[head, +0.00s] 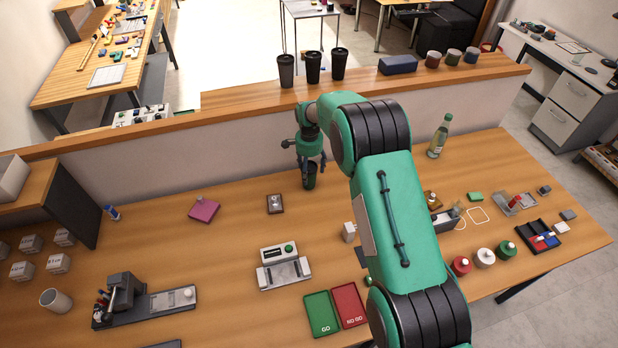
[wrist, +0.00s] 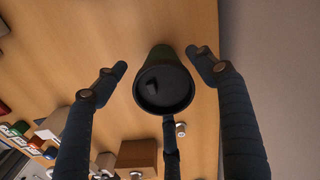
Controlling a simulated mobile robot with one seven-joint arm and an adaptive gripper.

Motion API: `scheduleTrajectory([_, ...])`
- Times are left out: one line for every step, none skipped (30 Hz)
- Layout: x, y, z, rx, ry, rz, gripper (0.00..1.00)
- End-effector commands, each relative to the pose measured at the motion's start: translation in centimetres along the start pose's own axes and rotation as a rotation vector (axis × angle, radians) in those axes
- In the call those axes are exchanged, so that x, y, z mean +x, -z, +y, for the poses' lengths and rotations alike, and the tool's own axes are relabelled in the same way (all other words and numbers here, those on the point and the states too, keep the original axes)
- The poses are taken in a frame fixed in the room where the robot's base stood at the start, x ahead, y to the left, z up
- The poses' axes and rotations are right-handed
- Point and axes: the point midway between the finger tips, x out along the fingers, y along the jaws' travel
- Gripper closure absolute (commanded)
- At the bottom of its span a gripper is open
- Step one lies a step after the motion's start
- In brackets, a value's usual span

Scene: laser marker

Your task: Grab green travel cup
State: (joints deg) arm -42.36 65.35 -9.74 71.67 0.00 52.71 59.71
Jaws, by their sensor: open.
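The green travel cup (head: 310,181) stands on the table near the low wall, with a black lid and a dark green body. In the wrist view its round black top (wrist: 164,91) faces the camera, with a green side (wrist: 162,55) showing behind it. My gripper (head: 311,163) is right at the cup from above in the head view. In the wrist view the open fingers (wrist: 158,62) spread on both sides of the cup, with gaps on each side. I cannot tell how low the fingertips are along the cup.
Three black cups (head: 313,67) stand on the wall's ledge (head: 232,100) behind. A small brown block with a knob (head: 275,204) and a pink pad (head: 204,210) lie left of the cup. A green bottle (head: 440,136) stands at the right. The table is clear just around the cup.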

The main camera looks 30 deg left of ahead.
Motion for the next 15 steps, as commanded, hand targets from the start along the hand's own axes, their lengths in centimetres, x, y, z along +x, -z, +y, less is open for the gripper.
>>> scheduleTrajectory([0.1,0.0,0.0,0.000,0.000,0.000,0.30])
scheduleTrajectory([0.2,0.0,0.0,0.000,0.000,0.000,0.30])
scheduleTrajectory([0.4,0.0,-0.1,0.000,0.000,0.000,0.30])
scheduleTrajectory([0.6,0.0,-0.1,0.000,0.000,0.000,0.30])
scheduleTrajectory([0.8,0.0,-0.1,0.000,-0.001,0.000,0.30])
scheduleTrajectory([1.1,0.0,-0.1,0.000,-0.001,-0.001,0.30])
scheduleTrajectory([1.4,0.0,-0.1,0.000,-0.001,-0.001,0.30])
scheduleTrajectory([1.6,0.0,-0.1,0.000,-0.001,-0.001,0.30])
scheduleTrajectory([1.9,0.1,-0.2,0.000,-0.001,0.000,0.30])
scheduleTrajectory([2.2,0.1,-0.2,0.000,-0.001,-0.001,0.30])
scheduleTrajectory([2.5,0.1,-0.3,0.000,-0.001,-0.001,0.30])
scheduleTrajectory([2.8,0.1,-0.3,0.000,-0.001,0.000,0.30])
scheduleTrajectory([3.0,0.1,-0.4,0.000,-0.001,0.000,0.30])
scheduleTrajectory([3.4,0.1,-0.3,0.000,-0.002,-0.001,0.30])
scheduleTrajectory([3.9,0.1,-0.3,0.000,-0.002,-0.001,0.30])
